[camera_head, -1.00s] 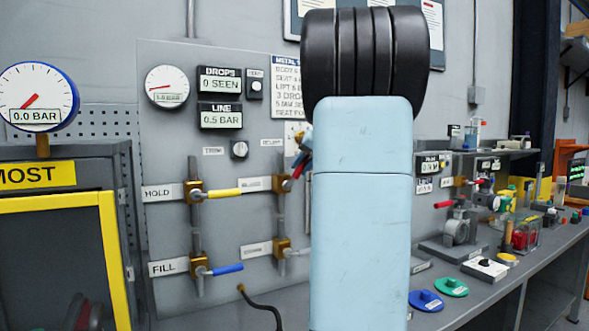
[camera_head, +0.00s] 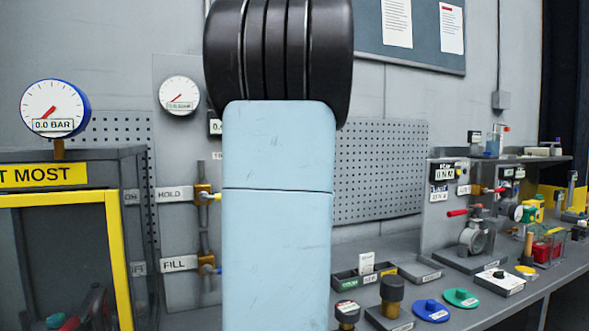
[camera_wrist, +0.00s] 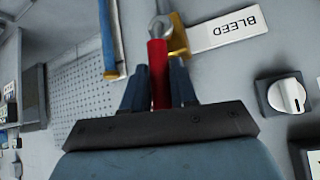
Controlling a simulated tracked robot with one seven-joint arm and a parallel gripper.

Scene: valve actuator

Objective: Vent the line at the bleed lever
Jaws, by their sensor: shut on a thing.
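In the wrist view the red bleed lever (camera_wrist: 158,75) stands between the two dark blue fingers of my gripper (camera_wrist: 157,88), which is shut on it. The lever's metal end reaches a brass valve body (camera_wrist: 179,38). Beside the valve is a white BLEED label (camera_wrist: 230,28), upside down in this view. In the head view my own arm hides the lever, the gripper and most of the valve panel (camera_head: 180,130). The panel's small gauge (camera_head: 179,96) shows left of my arm; its reading is too small to tell.
HOLD (camera_head: 172,194) and FILL (camera_head: 179,263) labels show left of my arm, with brass valves beside them. A gauge (camera_head: 52,108) on the left cabinet reads 0.0 BAR. In the wrist view a blue bar (camera_wrist: 107,40) and a knob (camera_wrist: 291,95) flank the lever. The bench holds several items at right.

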